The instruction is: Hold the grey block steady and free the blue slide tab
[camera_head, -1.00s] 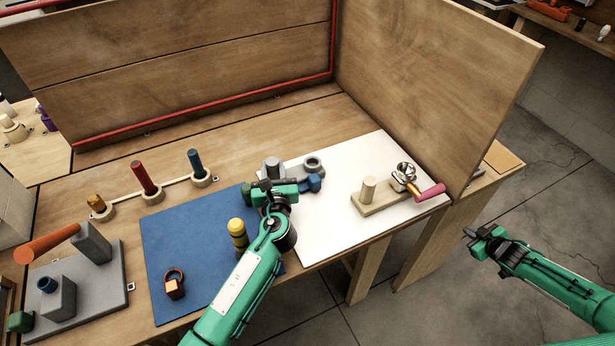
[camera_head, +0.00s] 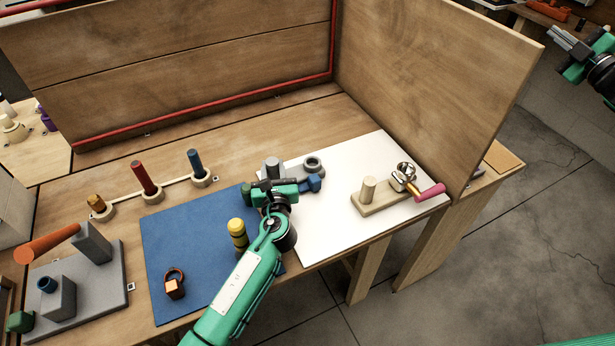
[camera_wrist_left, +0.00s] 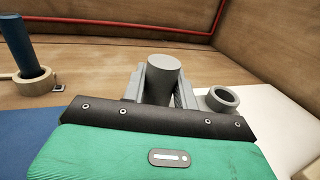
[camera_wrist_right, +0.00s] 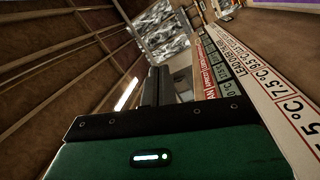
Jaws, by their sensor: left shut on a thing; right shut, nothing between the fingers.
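The grey block (camera_head: 294,168) stands where the blue mat meets the white board, with a grey cylinder and a grey ring on it. The cylinder also shows in the left wrist view (camera_wrist_left: 163,78), between the fingers. My left gripper (camera_head: 271,184) is shut on the grey block and hides part of it. The blue slide tab (camera_head: 314,183) shows just right of that gripper, at the block's near side; how it sits in the block is hidden. My right gripper (camera_head: 568,42) is shut and empty, raised at the upper right, far from the block.
A beige block with a metal ring and pink handle (camera_head: 430,191) lies on the white board (camera_head: 335,230). A yellow cylinder (camera_head: 238,234) and an orange ring piece (camera_head: 174,284) stand on the blue mat (camera_head: 200,235). A tall wooden panel (camera_head: 430,90) rises at the right.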

